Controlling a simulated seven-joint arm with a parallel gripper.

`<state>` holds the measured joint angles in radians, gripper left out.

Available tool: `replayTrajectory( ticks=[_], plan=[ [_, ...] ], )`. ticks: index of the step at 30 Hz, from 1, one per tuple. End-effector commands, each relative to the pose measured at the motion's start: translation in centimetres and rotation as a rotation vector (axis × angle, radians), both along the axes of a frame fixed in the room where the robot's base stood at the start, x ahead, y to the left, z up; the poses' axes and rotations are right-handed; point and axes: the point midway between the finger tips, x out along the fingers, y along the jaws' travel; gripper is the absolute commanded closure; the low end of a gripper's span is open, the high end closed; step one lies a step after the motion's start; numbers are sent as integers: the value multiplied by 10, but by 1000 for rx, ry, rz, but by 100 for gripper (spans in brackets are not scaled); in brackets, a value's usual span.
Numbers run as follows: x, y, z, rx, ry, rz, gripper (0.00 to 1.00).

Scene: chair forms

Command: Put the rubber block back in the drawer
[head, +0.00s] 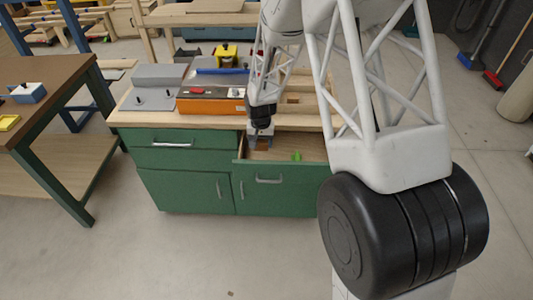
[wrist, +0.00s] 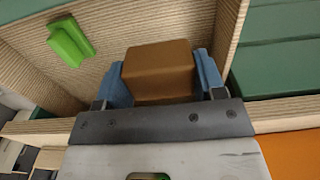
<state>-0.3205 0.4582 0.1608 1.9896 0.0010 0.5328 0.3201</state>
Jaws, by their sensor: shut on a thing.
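The rubber block (wrist: 160,72) is a brown block in the wrist view. It sits between the two blue fingers of my gripper (wrist: 162,80), which is shut on it. In the head view my gripper (head: 261,143) points down at the left end of the open drawer (head: 280,180), inside or just over its opening. The block can hardly be made out in the head view. In the wrist view the drawer's wooden wall (wrist: 215,25) is close beside the block. I cannot tell whether the block touches the drawer floor.
A small green object (head: 297,156) lies in the drawer, apart from the block; it also shows in the wrist view (wrist: 70,40). The green cabinet's top holds an orange toolbox (head: 210,104), a grey box (head: 158,75) and a yellow item (head: 225,53). A brown table (head: 45,75) stands left.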

Motion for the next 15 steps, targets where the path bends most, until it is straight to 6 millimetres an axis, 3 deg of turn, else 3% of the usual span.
replayTrajectory(
  ticks=[7,15],
  plan=[
    [-1,0,-31,-1,2,0,62],
    [0,0,-40,0,0,0,62]
  ],
)
